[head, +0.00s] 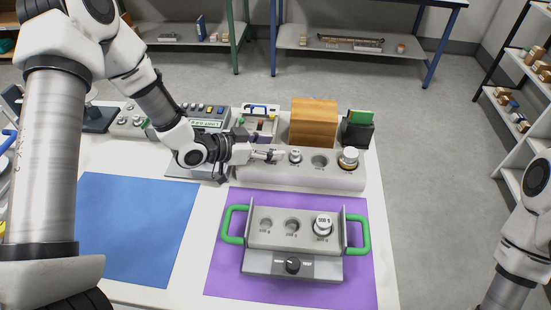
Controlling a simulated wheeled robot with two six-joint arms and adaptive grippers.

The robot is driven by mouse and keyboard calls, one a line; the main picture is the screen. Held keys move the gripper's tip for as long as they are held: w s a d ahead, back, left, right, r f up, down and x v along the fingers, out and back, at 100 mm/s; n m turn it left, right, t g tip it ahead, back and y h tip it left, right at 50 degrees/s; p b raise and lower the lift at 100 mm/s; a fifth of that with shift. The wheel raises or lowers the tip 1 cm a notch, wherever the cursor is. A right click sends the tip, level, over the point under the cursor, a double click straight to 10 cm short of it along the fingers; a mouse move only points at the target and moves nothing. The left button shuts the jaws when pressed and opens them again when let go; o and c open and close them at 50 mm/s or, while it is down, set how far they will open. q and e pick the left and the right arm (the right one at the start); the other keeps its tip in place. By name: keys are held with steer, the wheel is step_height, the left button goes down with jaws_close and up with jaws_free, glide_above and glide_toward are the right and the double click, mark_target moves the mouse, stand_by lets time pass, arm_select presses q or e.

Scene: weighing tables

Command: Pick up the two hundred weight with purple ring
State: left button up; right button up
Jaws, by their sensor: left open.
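A small silver weight (295,156) stands in a socket of the grey weight rack (300,176) at the back of the table. Its ring colour and label are too small to read. A larger weight (348,159) with a gold-coloured ring stands at the rack's right end. A weight marked 500 (323,224) sits in the right socket of the grey scale tray (270,236). My left gripper (278,155) points right over the rack, open, its fingertips just left of the small weight. I cannot tell whether they touch it. My right gripper is out of view.
The scale tray with green handles (366,234) stands on a purple mat (226,282). A blue mat (140,225) lies bare on the left. A wooden block (313,122) and a dark box (357,131) stand close behind the rack.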

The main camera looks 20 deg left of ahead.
mark_target(295, 152)
arm_select(q)
steer(key=d, duration=0.3)
steer(key=shift+s+d+f+p, duration=0.15)
steer(key=shift+s+d+p, duration=0.05)
steer(key=shift+d+p, duration=0.1)
steer(key=w+f, duration=0.1)
steer(key=w+d+f, duration=0.1)
steer(key=w+p, duration=0.1)
steer(key=shift+w+d+f, duration=0.35)
steer(key=shift+d+f, duration=0.05)
steer(key=shift+w+d, duration=0.1)
steer(key=shift+d, duration=0.3)
steer(key=shift+w+a+f, duration=0.1)
steer(key=shift+a, duration=0.1)
steer(key=c, duration=1)
steer(key=shift+d, duration=0.1)
jaws_close()
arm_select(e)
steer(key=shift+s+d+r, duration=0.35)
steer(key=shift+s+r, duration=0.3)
